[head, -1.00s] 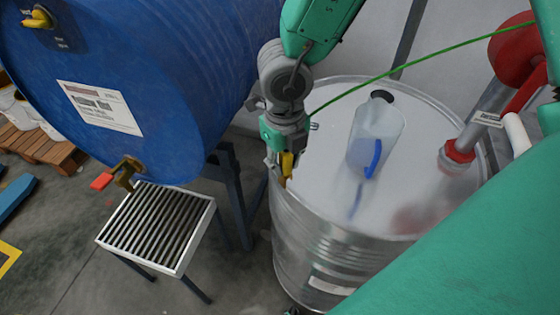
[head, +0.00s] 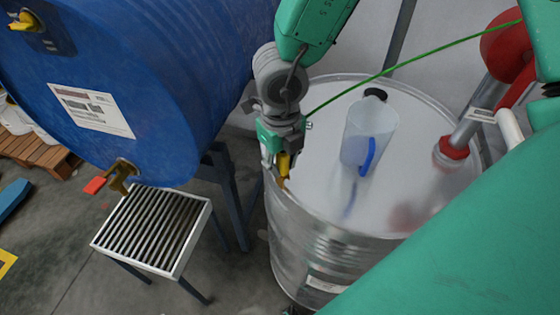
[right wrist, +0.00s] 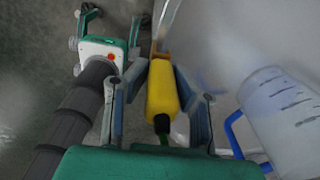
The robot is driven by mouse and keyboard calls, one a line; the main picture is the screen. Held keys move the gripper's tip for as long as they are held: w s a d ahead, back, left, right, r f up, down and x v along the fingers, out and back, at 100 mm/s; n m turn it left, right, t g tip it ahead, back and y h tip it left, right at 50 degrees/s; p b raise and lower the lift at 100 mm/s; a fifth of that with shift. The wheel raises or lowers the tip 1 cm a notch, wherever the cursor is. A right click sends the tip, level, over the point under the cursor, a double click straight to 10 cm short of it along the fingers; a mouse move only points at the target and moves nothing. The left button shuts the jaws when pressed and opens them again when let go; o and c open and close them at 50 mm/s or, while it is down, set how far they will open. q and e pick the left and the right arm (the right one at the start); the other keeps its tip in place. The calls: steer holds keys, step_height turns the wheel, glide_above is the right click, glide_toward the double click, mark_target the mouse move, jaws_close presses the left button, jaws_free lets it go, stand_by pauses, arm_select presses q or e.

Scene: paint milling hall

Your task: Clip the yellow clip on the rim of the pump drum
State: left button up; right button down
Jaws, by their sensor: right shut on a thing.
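The yellow clip (head: 284,164) is held in my right gripper (head: 276,165) at the left part of the pump drum's rim. The pump drum (head: 310,240) is a silvery metal drum with a flat lid. The clip points down, its tip close to the rim; I cannot tell whether its jaws are around it. In the right wrist view the clip (right wrist: 162,90) lies between the two fingers of the right gripper (right wrist: 160,85), with its jaw end against the drum's edge. A green cable (head: 420,60) runs from near the gripper to the upper right. My left gripper is not in view.
A clear jug (head: 366,135) with a blue handle and black cap stands on the drum lid. A red-collared pump tube (head: 455,145) enters the lid at right. A blue drum (head: 150,60) with a brass tap lies at left above a slatted grate stand (head: 150,230).

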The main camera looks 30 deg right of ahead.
steer(key=shift+a+r+p, duration=0.65)
steer(key=shift+a, duration=0.1)
steer(key=shift+r+p, duration=0.45)
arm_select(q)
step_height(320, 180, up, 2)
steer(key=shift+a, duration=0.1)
arm_select(e)
steer(key=shift+d+f, duration=0.1)
steer(key=shift+d, duration=0.2)
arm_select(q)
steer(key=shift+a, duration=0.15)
arm_select(e)
steer(key=shift+a, duration=0.2)
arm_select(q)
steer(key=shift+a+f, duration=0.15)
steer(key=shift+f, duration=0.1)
arm_select(e)
steer(key=shift+a+f, duration=0.1)
steer(key=shift+f, duration=0.05)
steer(key=shift+f+b, duration=0.3)
steer(key=shift+f, duration=0.05)
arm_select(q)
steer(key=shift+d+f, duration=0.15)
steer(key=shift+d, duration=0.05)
arm_select(e)
steer(key=shift+d+f, duration=0.1)
steer(key=shift+d, duration=0.3)
